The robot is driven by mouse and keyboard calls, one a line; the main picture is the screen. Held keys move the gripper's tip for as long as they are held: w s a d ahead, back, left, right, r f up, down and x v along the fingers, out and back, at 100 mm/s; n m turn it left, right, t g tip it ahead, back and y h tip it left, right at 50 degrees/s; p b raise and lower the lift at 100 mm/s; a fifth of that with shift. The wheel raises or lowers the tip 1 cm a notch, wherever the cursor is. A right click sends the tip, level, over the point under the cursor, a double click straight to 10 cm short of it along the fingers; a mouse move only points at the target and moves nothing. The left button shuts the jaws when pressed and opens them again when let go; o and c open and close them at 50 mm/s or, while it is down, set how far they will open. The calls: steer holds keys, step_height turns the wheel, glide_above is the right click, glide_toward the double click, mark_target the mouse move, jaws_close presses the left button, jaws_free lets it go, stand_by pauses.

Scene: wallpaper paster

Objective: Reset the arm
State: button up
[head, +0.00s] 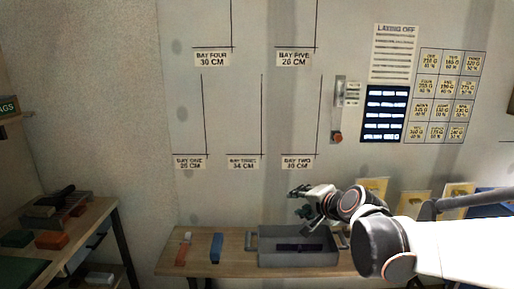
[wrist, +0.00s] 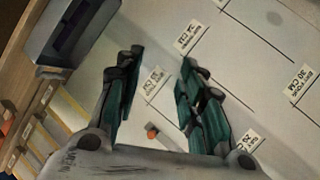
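My gripper (head: 306,200) is in front of the wall, above the grey tray on the bench in the head view. In the wrist view my gripper (wrist: 160,95) has its two green-padded fingers spread apart, with nothing between them but the wall behind. My white arm reaches in from the right in the head view. The grey tray (head: 265,246) has side handles and a dark item inside. It also shows at the upper left of the wrist view (wrist: 52,52).
A wooden bench (head: 228,266) holds an orange item (head: 182,252) and a blue item (head: 216,247) left of the tray. Yellow packets (head: 410,204) stand at the right. A shelf (head: 95,225) with blocks stands at the left.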

steer(key=s+d+f+n+g+h, duration=0.1)
steer(key=s+d+n, duration=0.1)
steer(key=s, duration=0.7)
steer(key=s+d+f+n+g+h, duration=0.2)
steer(key=s+n, duration=0.3)
steer(key=s, duration=0.5)
steer(key=s+d+f+n+g+h, duration=0.1)
steer(key=s+d+f+n, duration=0.1)
steer(key=s, duration=0.8)
steer(key=shift+d+n+g, duration=0.3)
steer(key=shift+d+n, duration=0.4)
